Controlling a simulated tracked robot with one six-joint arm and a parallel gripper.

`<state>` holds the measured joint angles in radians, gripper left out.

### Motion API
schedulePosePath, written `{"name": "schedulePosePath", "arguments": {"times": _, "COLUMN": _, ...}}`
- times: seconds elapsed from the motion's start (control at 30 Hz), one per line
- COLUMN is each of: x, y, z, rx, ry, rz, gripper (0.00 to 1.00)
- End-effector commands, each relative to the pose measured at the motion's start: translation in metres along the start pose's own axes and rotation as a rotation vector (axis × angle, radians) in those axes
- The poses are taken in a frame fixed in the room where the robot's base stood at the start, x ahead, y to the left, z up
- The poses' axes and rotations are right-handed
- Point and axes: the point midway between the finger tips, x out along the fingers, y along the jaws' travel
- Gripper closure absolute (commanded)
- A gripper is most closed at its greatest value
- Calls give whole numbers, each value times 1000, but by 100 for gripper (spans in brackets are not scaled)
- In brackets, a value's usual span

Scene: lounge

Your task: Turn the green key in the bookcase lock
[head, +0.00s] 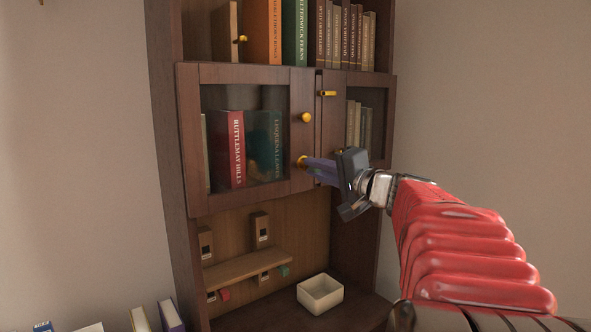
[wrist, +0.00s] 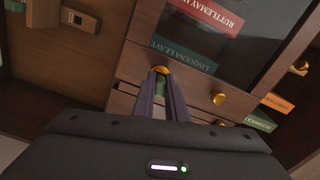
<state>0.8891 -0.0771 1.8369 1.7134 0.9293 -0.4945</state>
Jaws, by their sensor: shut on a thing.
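The dark wood bookcase (head: 165,180) has a left glass door (head: 245,73) with a round brass lock (head: 302,161) low on its right-hand frame. My gripper (head: 310,166) reaches in from the right, its fingertips at the lock. In the wrist view the two purple fingers (wrist: 161,92) close on the green key (wrist: 161,84), directly in front of the brass lock (wrist: 160,70). Only a small part of the key shows between the fingers; its angle is hard to tell. In the head view the fingers hide it.
A brass knob (head: 306,117) sits above the lock. The right door (head: 332,115) has a brass handle (head: 328,93). Below are a small shelf (head: 250,269) with red and teal pieces beneath it and a cream box (head: 320,294). Books stand at the lower left.

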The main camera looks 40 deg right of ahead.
Motion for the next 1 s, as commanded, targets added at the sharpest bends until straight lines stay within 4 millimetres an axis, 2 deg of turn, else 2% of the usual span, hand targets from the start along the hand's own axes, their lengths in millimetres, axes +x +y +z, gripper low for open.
{"name": "schedulePosePath", "arguments": {"times": 0.27, "x": 3, "y": -4, "z": 2, "rx": 24, "ry": -4, "rz": -9, "gripper": 100}}
{"name": "schedulePosePath", "arguments": {"times": 0.6, "x": 4, "y": -5, "z": 1, "rx": 245, "ry": -5, "rz": -8, "gripper": 100}}
{"name": "schedulePosePath", "arguments": {"times": 0.87, "x": 4, "y": -5, "z": 1, "rx": 263, "ry": -5, "rz": -8, "gripper": 100}}
{"name": "schedulePosePath", "arguments": {"times": 0.9, "x": 4, "y": -5, "z": 1, "rx": 262, "ry": -5, "rz": -8, "gripper": 86}}
{"name": "schedulePosePath", "arguments": {"times": 1.0, "x": 4, "y": -5, "z": 1, "rx": 261, "ry": -5, "rz": -8, "gripper": 79}}
